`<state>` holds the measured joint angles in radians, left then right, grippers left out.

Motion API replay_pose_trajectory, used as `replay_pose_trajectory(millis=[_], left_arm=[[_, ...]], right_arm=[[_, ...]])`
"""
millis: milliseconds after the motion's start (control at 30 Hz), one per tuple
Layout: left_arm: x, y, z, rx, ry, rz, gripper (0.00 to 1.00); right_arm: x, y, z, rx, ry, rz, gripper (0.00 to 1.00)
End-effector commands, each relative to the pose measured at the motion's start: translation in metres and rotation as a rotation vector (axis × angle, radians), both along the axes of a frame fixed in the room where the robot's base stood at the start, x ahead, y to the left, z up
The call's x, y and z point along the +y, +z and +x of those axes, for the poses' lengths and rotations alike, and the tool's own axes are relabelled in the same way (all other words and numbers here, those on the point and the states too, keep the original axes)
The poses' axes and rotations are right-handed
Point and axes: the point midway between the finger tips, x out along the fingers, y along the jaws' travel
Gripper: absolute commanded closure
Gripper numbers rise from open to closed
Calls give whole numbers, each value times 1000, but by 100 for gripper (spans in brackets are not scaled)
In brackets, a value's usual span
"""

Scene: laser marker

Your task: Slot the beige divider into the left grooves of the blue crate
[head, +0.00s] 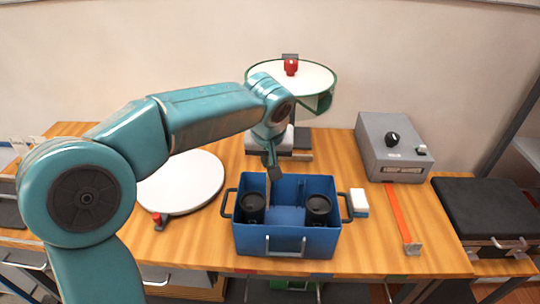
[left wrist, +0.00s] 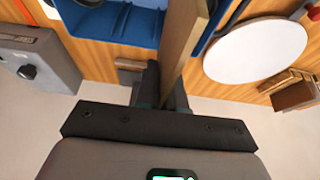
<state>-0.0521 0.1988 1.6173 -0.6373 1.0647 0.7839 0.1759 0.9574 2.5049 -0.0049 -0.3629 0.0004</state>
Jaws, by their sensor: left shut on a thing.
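The blue crate (head: 286,240) stands on the wooden table with its handles outward. Inside, one dark round container (head: 253,208) is at the left and another (head: 318,208) at the right. My left gripper (head: 275,174) is above the back left part of the crate. It is shut on the beige divider (head: 268,192), which shows as a thin edge pointing down into the crate. My right gripper is not in view.
A white round turntable (head: 182,182) lies left of the crate. A green-rimmed disc stand (head: 315,78) is behind it. A white block (head: 359,201), an orange strip (head: 400,215) and a grey control box (head: 393,150) are to the right.

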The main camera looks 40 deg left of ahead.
Motion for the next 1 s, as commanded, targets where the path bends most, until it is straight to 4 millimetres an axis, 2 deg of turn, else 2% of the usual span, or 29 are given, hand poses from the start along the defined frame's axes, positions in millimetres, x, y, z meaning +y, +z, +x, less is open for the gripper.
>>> replay_pose_trajectory(millis=[33,1000], left_arm=[[0,-7,0,0,0,0,100],[1,-71,2,0,0,0,100]], right_arm=[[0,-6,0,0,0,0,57],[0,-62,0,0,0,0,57]])
